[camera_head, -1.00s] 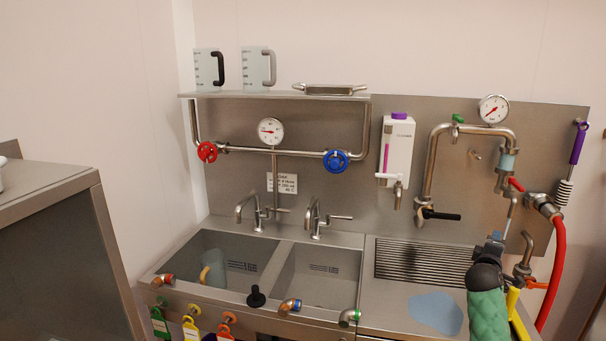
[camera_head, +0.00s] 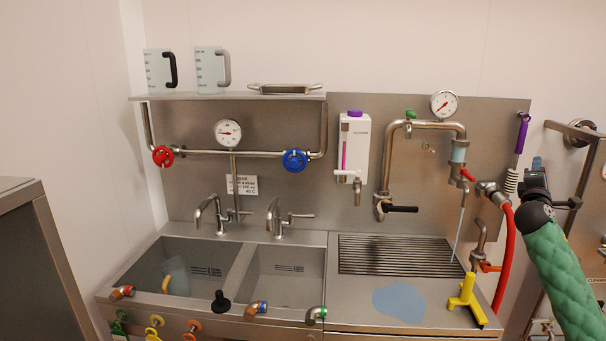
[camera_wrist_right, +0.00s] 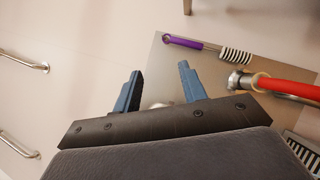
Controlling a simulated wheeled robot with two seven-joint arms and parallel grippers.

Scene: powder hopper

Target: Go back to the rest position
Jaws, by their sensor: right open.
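My right gripper (camera_head: 537,168) is raised at the right of the head view, at the end of my green-sleeved arm, in front of the wall right of the steel back panel. In the right wrist view its two blue fingers (camera_wrist_right: 158,88) are spread apart with nothing between them. A purple-handled brush (camera_wrist_right: 185,41) and a red hose (camera_wrist_right: 285,87) show beyond the fingers. My left gripper is not in view.
The sink unit (camera_head: 225,300) has two basins and a drain grille (camera_head: 395,256). A yellow stand (camera_head: 467,293) and a blue patch (camera_head: 399,302) are on the counter. The red hose (camera_head: 506,260) hangs left of my arm. A rail frame (camera_head: 580,180) stands at far right.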

